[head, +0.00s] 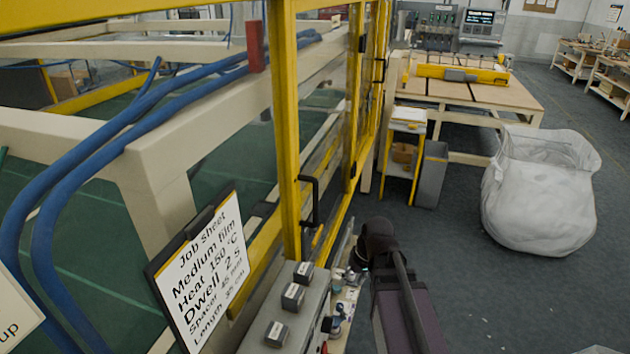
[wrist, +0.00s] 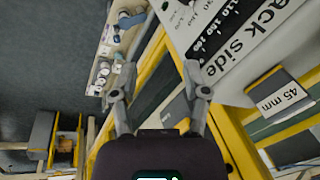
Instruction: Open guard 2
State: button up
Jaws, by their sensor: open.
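Yellow-framed clear guards (head: 285,130) run along the machine's side in the head view, with a black bar handle (head: 316,205) on the nearest frame. More guard frames and dark handles stand farther back. I see no number on them, so I cannot tell which is guard 2. The guards look closed. My gripper (wrist: 155,82) is open and empty in the wrist view, its two grey fingers spread over a yellow frame edge. In the head view my arm is right of the near handle, apart from it; the fingers are hard to make out there.
A job sheet (head: 203,272) stands at front left. A white sack (head: 541,190) and a worktable (head: 480,95) stand to the right. Open floor lies between.

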jog(key=w+d+r+n+t+y, duration=0.1)
jog(key=w+d+r+n+y, duration=0.1)
jog(key=w+r+n+y, duration=0.3)
jog(key=w+d+r+n+t+y, duration=0.2)
jog(key=w+r+n+y, duration=0.4)
jog(key=r, duration=0.8)
jog(key=n+y, duration=0.2)
jog(key=y, duration=0.1)
jog(key=shift+w+d+r+y, duration=0.15)
jog(key=shift+w+d+y, duration=0.1)
jog(key=shift+d+y, duration=0.05)
jog(key=shift+a, duration=0.1)
jog(key=shift+x, duration=6.75)
jog(key=shift+c, duration=0.2)
grip_shut()
